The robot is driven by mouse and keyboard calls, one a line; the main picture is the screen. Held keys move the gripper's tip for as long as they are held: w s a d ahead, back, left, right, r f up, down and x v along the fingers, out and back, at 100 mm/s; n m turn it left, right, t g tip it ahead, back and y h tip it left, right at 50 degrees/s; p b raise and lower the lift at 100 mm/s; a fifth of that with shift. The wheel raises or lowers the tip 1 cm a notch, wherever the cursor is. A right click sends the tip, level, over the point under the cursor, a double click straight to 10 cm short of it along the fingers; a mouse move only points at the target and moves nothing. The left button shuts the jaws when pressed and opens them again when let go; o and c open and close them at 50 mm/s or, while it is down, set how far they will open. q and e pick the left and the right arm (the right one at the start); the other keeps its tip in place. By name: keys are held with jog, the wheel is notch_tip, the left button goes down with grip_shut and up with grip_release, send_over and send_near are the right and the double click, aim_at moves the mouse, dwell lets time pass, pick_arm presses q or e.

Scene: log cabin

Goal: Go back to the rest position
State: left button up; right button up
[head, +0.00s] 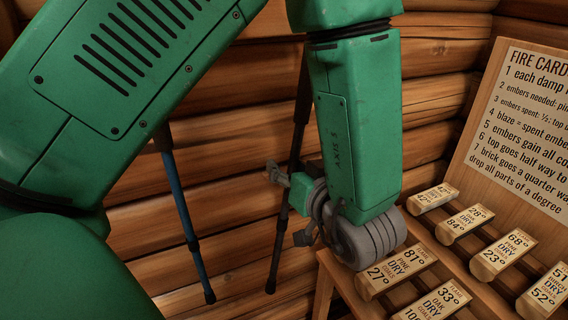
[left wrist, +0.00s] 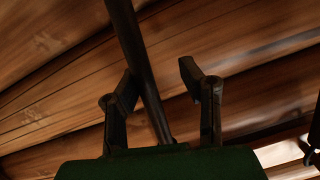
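My left gripper (head: 287,205) hangs at the end of my green arm, in front of the log wall and just left of the wooden table. Its two fingers point left and stand apart. In the left wrist view the gripper (left wrist: 158,78) shows both dark fingers spread, with no object held between them. A dark pole (left wrist: 138,50) passes behind the fingers there; I cannot tell how far behind. My right gripper is not in view.
A dark pole (head: 301,110) and a blue-and-black pole (head: 184,210) lean by the log wall (head: 240,160). At right, a wooden table (head: 323,262) holds several labelled wood blocks (head: 465,222) and a fire-card board (head: 520,120). My wrist is close to the table's left edge.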

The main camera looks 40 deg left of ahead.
pick_arm(q)
jog(key=v, duration=0.6)
jog(key=shift+d, duration=0.4)
